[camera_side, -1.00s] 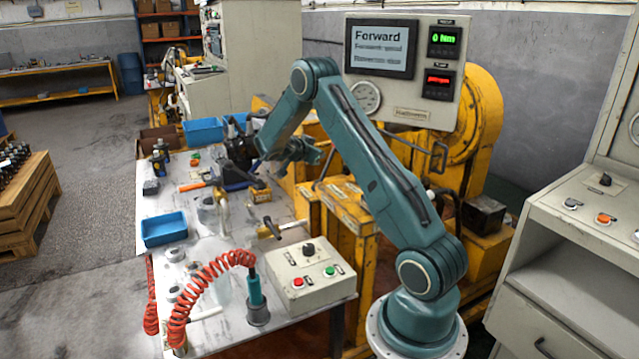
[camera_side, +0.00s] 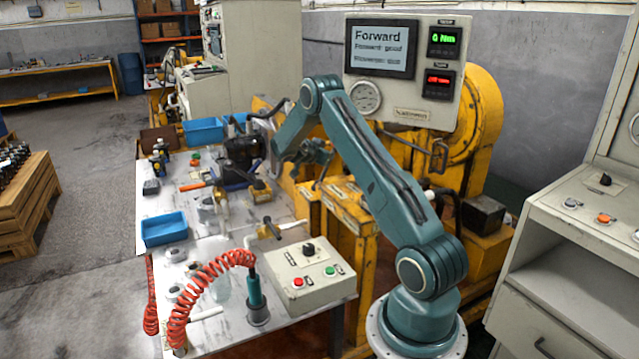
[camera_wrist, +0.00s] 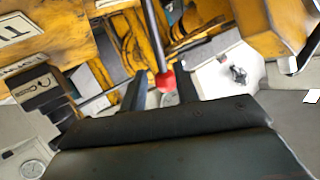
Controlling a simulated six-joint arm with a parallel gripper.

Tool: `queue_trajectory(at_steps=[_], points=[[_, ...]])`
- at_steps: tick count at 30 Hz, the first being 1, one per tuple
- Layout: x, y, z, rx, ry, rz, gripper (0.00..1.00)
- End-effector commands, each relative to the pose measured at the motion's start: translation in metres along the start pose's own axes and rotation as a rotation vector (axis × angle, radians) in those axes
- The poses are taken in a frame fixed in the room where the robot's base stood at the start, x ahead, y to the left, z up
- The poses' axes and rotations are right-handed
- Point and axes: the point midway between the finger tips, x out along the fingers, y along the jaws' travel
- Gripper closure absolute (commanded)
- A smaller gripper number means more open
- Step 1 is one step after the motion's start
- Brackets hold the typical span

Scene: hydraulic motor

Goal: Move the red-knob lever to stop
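The lever shows in the wrist view as a thin grey rod (camera_wrist: 154,38) ending in a red knob (camera_wrist: 167,81). My gripper (camera_wrist: 161,93) is open, with its two dark fingers apart. The knob appears between the fingertips in that picture; I cannot tell whether it touches either finger. In the side view my gripper (camera_side: 318,168) is over the yellow frame, right of the black motor (camera_side: 241,151). I cannot make out the red knob in the side view. The display (camera_side: 381,48) reads "Forward".
Yellow frame parts (camera_side: 345,200) stand close to my gripper. A control box (camera_side: 310,275) with red and green buttons sits at the table's front right. A red coiled hose (camera_side: 205,280) and a blue tray (camera_side: 164,228) are on the table.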

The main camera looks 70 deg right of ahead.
Motion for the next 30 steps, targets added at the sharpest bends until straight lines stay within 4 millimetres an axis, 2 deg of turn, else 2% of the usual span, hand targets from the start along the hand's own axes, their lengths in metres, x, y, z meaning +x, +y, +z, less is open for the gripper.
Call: queue_trajectory(at_steps=[3, 9, 15, 29, 30], points=[[0.02, 0.001, 0.0, 0.001, 0.0, 0.002, 0.69], [0.046, 0.001, 0.0, 0.001, 0.0, 0.002, 0.69], [0.063, 0.001, 0.0, 0.0, -0.001, 0.001, 0.69], [0.071, 0.0, 0.0, 0.0, 0.0, 0.0, 0.69], [0.07, 0.0, 0.0, 0.0, 0.0, 0.0, 0.73]])
